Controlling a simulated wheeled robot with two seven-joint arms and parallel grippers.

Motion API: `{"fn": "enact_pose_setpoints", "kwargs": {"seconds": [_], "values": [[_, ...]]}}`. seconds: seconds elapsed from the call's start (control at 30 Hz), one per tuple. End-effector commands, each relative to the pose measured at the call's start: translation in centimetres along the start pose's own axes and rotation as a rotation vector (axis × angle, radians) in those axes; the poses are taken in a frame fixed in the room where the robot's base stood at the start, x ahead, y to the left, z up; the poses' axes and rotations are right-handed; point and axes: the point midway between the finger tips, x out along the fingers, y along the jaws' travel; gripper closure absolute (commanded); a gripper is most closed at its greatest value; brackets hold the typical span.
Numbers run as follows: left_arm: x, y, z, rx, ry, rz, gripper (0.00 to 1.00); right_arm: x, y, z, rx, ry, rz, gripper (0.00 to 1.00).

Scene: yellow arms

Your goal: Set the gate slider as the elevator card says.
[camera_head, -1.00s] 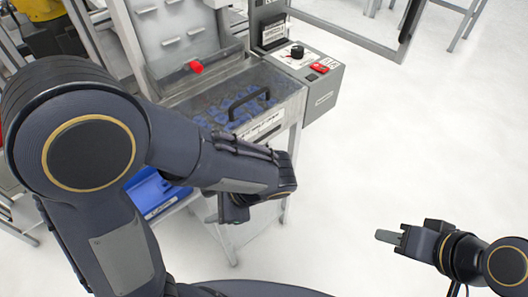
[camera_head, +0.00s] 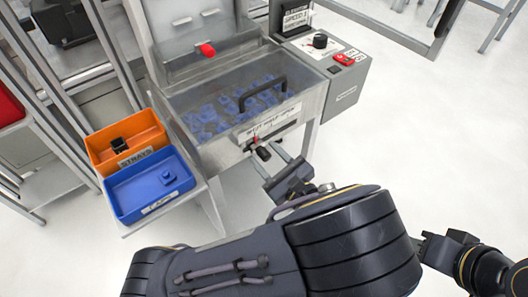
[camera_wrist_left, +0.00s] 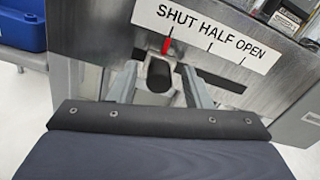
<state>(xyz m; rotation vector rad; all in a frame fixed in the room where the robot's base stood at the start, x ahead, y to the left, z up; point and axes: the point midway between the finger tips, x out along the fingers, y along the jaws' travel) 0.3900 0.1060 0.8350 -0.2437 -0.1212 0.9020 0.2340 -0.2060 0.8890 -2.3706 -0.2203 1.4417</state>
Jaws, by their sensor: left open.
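The gate slider's black knob (camera_head: 263,153) is on the front of the hopper, under the label SHUT HALF OPEN (camera_wrist_left: 205,33). In the left wrist view, the knob (camera_wrist_left: 159,78) and its red pointer (camera_wrist_left: 166,46) stand at the SHUT mark, at the left end of the slot. My left gripper (camera_head: 270,161) is open, with one finger on each side of the knob; contact cannot be told. A dark card (camera_head: 296,18) stands behind the control box; its small print is not clearly legible. My right gripper (camera_head: 424,246) is partly visible at the lower right.
The clear-lidded hopper (camera_head: 180,102) with a black handle (camera_head: 262,92) holds blue pieces. The control box (camera_head: 345,90) has a dial (camera_head: 320,41) and a red switch (camera_head: 344,59). An orange bin (camera_head: 148,132) and a blue bin (camera_head: 125,198) sit left.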

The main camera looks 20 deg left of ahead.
Motion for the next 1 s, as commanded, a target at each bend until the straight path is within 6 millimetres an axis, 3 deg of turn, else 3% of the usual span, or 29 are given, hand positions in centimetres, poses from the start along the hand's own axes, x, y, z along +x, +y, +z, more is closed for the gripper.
{"fn": "enact_pose_setpoints", "kwargs": {"seconds": [0.17,0.43,0.8,1.0], "values": [[1.5,0.0,0.0,0.0,0.001,0.001,0.55,0.0,0.0,0.0,0.0,0.0,0.0,0.64],[1.6,0.0,0.0,0.0,0.002,0.0,0.55,0.0,0.0,0.0,0.0,0.0,0.0,0.64],[1.6,0.0,0.0,0.0,0.002,0.0,1.0,0.0,0.0,0.0,0.0,0.0,0.0,0.64],[1.6,-0.7,-0.1,-0.001,0.002,0.001,1.0,-0.4,-0.2,-0.2,0.0,0.0,0.0,0.64]]}}
